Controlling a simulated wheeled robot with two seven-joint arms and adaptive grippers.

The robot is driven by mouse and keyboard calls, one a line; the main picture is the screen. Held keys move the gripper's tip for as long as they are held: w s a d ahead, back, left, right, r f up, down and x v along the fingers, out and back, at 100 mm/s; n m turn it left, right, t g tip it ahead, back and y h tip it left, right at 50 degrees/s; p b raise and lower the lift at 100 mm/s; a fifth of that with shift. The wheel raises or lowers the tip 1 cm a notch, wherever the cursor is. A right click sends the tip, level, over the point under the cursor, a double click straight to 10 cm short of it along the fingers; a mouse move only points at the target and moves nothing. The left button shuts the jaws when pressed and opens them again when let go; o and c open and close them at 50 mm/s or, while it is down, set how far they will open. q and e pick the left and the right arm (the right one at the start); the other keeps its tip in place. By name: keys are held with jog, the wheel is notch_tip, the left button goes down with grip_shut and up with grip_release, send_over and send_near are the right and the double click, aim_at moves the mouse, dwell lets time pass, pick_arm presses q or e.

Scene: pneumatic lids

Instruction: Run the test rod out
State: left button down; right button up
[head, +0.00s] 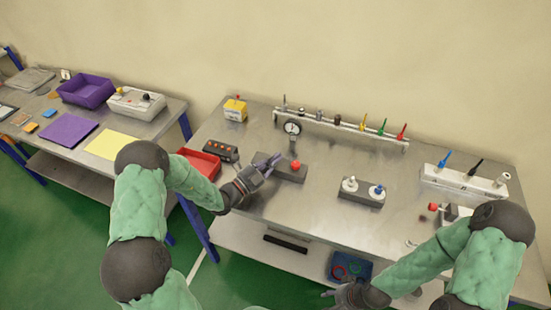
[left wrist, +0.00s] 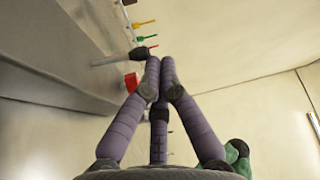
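My left gripper (head: 266,165) is over the left part of the bench, just left of a dark block with a red button (head: 295,164). In the left wrist view its purple-grey fingers (left wrist: 160,60) come together at the tips with nothing visible between them. A red piece (left wrist: 131,82) shows beside the fingertips there. A small red-tipped part (head: 433,207) sits beside a pale block at the right; I cannot tell whether it is the test rod. My right gripper (head: 335,294) is low at the bottom edge, partly cut off, its finger state unclear.
A dial gauge (head: 292,128) stands behind the button block. A box with white and blue knobs (head: 362,192) is mid-bench. A white lever panel (head: 463,184) is at right, and a rail with coloured levers (head: 342,123) at back. A red tray (head: 203,163) is at left.

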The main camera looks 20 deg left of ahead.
pick_arm(q)
jog(key=shift+a+n+t+p, duration=0.4)
jog(key=shift+n+p, duration=0.2)
jog(key=shift+n, duration=0.1)
jog(key=shift+a+p, duration=0.5)
jog(key=shift+p, duration=0.55)
jog(key=shift+v, duration=3.75)
